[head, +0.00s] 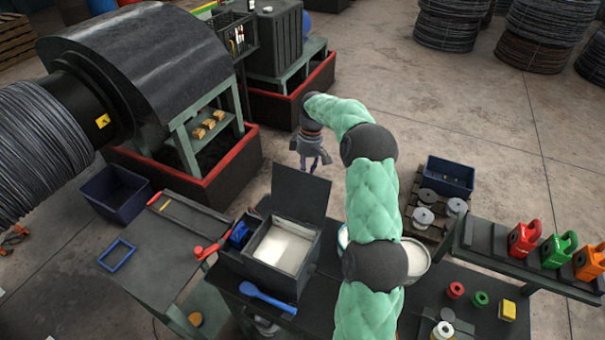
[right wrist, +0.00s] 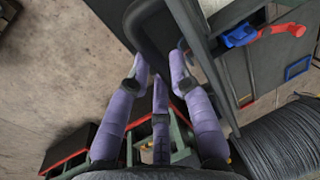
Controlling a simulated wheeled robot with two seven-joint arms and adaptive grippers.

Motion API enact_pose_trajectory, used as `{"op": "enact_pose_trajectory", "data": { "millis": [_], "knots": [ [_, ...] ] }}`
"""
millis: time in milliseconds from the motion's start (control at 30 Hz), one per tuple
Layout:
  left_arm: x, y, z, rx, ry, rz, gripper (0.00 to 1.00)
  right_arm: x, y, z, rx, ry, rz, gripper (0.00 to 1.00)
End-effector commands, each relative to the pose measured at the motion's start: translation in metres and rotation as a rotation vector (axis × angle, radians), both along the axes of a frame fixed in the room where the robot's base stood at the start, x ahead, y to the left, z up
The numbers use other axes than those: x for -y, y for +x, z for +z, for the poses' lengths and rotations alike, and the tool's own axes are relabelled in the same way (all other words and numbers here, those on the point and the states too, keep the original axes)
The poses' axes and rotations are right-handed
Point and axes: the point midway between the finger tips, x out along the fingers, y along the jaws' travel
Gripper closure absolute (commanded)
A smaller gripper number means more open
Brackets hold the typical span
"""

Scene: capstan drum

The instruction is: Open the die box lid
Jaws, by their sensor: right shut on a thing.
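The die box (head: 262,272) is a dark open-topped box on the bench, with pale white contents (head: 285,247) inside. Its dark lid (head: 300,193) stands raised, roughly upright, along the box's far side. My right gripper (head: 314,164) reaches over from the right and points down at the lid's far side, near its upper right corner. In the right wrist view its purple fingers (right wrist: 159,74) close around the end of a dark rounded bar (right wrist: 150,30) beside the lid's panel. The exact contact is partly hidden. My left gripper is not in view.
A blue scoop-like tool (head: 267,298) lies before the box; a red-handled tool (head: 205,250) and blue item (head: 240,235) lie left of it. A pale bucket (head: 416,262) stands right, partly behind my arm. A cable drum (head: 40,140) stands left. Floor beyond the box is clear.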

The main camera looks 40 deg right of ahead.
Motion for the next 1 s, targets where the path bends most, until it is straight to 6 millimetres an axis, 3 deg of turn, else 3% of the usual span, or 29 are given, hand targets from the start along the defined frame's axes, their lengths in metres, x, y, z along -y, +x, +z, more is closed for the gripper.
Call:
{"op": "enact_pose_trajectory", "data": {
  "millis": [33, 700, 733, 800, 1000],
  "knots": [
    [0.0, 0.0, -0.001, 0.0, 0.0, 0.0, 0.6, -0.003, -0.004, -0.017, -0.028, 0.015, 0.009, 1.0],
    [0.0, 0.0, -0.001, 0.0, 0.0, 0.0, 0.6, 0.009, 0.0, -0.024, -0.022, 0.007, 0.008, 1.0],
    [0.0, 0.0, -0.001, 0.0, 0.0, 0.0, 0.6, 0.009, 0.0, -0.024, -0.022, 0.007, 0.008, 0.76],
    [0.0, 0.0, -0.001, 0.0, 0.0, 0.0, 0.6, 0.009, 0.0, -0.024, -0.023, 0.007, 0.007, 0.56],
    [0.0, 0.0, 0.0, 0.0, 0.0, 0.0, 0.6, 0.01, 0.003, -0.018, -0.013, 0.003, 0.005, 0.54]
  ]
}}
